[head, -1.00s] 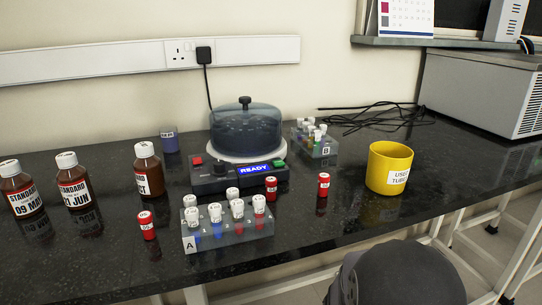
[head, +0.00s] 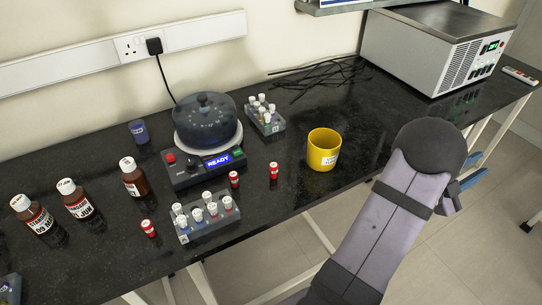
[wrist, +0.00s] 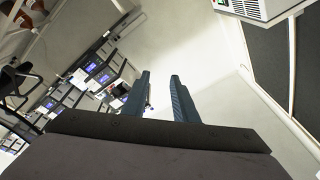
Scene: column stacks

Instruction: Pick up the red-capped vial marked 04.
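Three small red vials stand on the black bench (head: 330,205) in the head view. One red vial (head: 149,228) is left of the front rack, another red vial (head: 234,179) is by the centrifuge's front right corner, and a third red vial (head: 273,170) stands further right. Their labels are too small to read, so I cannot tell which is 04. My gripper (wrist: 160,95) is open and empty in the wrist view, pointing at the room away from the vials. In the head view its blue fingers (head: 472,180) show partly behind my arm, right of the bench's front edge.
A clear rack (head: 208,229) of white-capped tubes stands beside the vials. The centrifuge (head: 208,125), a second rack (head: 266,120) and brown bottles (head: 133,178) stand around. A yellow tub (head: 323,150) is to the right. A grey box (head: 430,45) is at back right.

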